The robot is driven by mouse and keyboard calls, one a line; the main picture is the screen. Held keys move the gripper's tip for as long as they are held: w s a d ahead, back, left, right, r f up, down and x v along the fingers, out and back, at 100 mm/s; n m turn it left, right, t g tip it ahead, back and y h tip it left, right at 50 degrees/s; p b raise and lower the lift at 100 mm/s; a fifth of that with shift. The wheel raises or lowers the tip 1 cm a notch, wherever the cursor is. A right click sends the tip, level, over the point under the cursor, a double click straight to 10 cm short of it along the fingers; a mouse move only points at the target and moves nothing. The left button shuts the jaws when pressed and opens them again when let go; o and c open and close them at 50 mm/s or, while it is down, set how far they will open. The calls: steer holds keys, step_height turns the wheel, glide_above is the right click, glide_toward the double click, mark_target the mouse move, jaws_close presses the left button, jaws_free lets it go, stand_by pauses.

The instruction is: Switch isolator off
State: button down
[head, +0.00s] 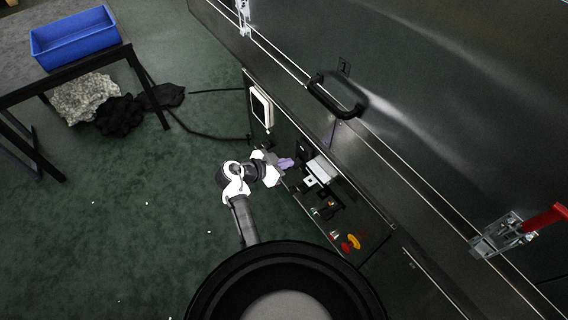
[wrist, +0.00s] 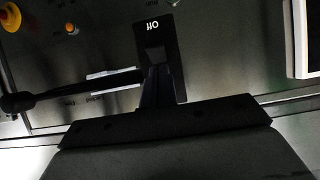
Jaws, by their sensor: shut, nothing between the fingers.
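The isolator shows in the wrist view as a black plate (wrist: 170,35) with an inverted "Off" label in white at its top. A dark block sits on the plate below the label. A black bar with a rounded end (wrist: 18,102) reaches left from beside it; I cannot tell if it is the isolator's lever. My gripper (head: 287,163) is shut and empty in the head view, its purple fingers close to the control panel (head: 375,227). I cannot tell whether it touches anything. A dark shape fills the lower wrist view and hides the panel there.
Around the gripper are a white box (head: 322,168), a white-framed screen (head: 261,106) and red and yellow controls (head: 353,242). A black door handle (head: 336,97) juts out above. A table with a blue bin (head: 75,40) stands left; the green floor between is mostly clear.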

steer(key=shift+d+r, duration=0.15)
steer(key=shift+d, duration=0.05)
steer(key=shift+r+p, duration=0.5)
steer(key=shift+r, duration=0.25)
steer(key=shift+a+f, duration=0.1)
